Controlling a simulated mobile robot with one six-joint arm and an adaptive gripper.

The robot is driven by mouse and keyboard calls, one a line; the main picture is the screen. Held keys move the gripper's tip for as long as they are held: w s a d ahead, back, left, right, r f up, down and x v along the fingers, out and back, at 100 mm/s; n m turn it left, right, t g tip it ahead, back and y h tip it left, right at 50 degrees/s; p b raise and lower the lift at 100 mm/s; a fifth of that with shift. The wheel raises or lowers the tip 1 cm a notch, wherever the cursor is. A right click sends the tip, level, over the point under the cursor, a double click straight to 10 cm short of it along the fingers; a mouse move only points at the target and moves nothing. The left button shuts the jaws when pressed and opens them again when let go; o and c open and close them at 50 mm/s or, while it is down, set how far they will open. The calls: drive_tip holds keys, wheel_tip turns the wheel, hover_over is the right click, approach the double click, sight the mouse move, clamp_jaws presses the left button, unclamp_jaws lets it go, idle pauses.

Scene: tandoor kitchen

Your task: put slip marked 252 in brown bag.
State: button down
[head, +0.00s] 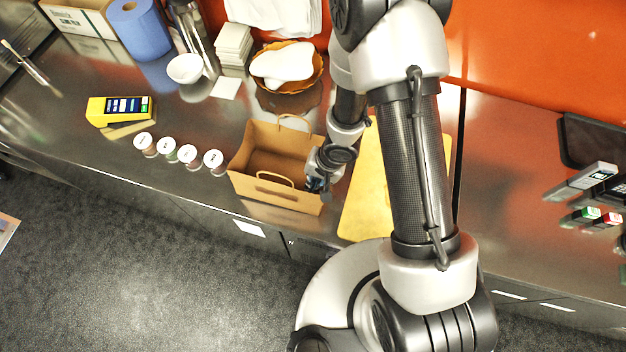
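The brown bag (254,184) stands open on the steel counter, its handles up, and its inside looks empty from here. My gripper (316,184) is at the bag's right side, pointing down at its rim; I cannot tell whether it touches the bag. Its fingers are small, dark and partly hidden, so I cannot tell whether they are open or hold anything. No slip with a readable 252 shows. A single white square of paper (225,88) lies flat behind the bag, in front of a stack of white squares (234,46); I can read no mark on it.
Several small white-lidded jars (180,154) stand left of the bag. A yellow card terminal (120,109) is farther left. A basket with white cloth or bread (286,66) and a white bowl (185,68) stand behind. A yellow board (362,205) lies right of the bag.

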drive_tip(key=shift+d+b+x, duration=0.25)
drive_tip(key=shift+b+x, duration=0.55)
drive_tip(key=shift+x, duration=0.35)
drive_tip(key=shift+s, duration=0.1)
drive_tip(key=c, duration=1.7)
unclamp_jaws()
drive_tip(key=a+p+v, duration=0.1)
drive_tip(key=p+v, duration=0.4)
drive_tip(key=p, duration=0.1)
drive_tip(key=a+p+v, duration=0.1)
drive_tip(key=p+v, duration=0.4)
drive_tip(key=p, duration=0.1)
drive_tip(key=w+a+r+p+v, duration=0.1)
drive_tip(key=p+v, duration=0.4)
drive_tip(key=p, duration=0.2)
drive_tip(key=shift+a+r, duration=0.2)
drive_tip(key=shift+r, duration=0.05)
